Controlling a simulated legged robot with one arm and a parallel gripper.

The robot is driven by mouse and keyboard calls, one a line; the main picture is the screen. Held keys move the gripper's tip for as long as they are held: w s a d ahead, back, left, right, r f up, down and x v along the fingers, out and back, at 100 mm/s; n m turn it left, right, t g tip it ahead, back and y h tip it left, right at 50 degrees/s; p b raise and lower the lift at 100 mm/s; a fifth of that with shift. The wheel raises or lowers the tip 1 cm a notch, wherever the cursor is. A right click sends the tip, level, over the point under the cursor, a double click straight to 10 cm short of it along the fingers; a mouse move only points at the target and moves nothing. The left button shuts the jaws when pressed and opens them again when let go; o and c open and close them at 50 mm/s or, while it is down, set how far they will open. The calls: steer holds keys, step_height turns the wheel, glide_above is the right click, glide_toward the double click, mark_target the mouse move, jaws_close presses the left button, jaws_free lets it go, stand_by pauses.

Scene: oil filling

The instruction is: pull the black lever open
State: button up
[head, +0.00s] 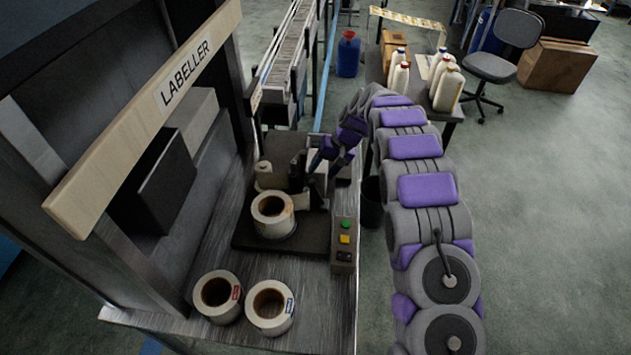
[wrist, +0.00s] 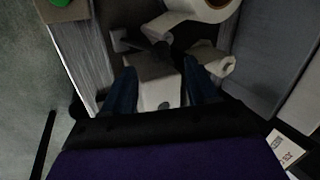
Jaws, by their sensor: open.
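The labeller machine (head: 185,75) stands at the left in the head view. A dark lever-like bar (wrist: 150,46) shows in the wrist view just beyond my fingertips, near a large white label roll (wrist: 190,12). I take it to be the black lever, though the picture is dim. My gripper (head: 316,163) reaches down over the labeller's dark plate. In the wrist view my gripper (wrist: 161,80) has its two fingers apart, with a pale block (wrist: 158,84) showing between them. I cannot tell whether anything touches the fingers. In the head view my gripper partly hides the lever area.
A label roll (head: 272,214) sits on the dark plate (head: 318,238). Two loose rolls (head: 217,297) (head: 270,307) lie on the bench in front. A button box (head: 345,240) stands at the right edge. White bottles (head: 448,88) stand on a table behind my arm.

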steer(key=x, duration=0.5)
steer(key=shift+a+f, duration=0.2)
steer(key=shift+f, duration=0.1)
jaws_close()
stand_by(0.3)
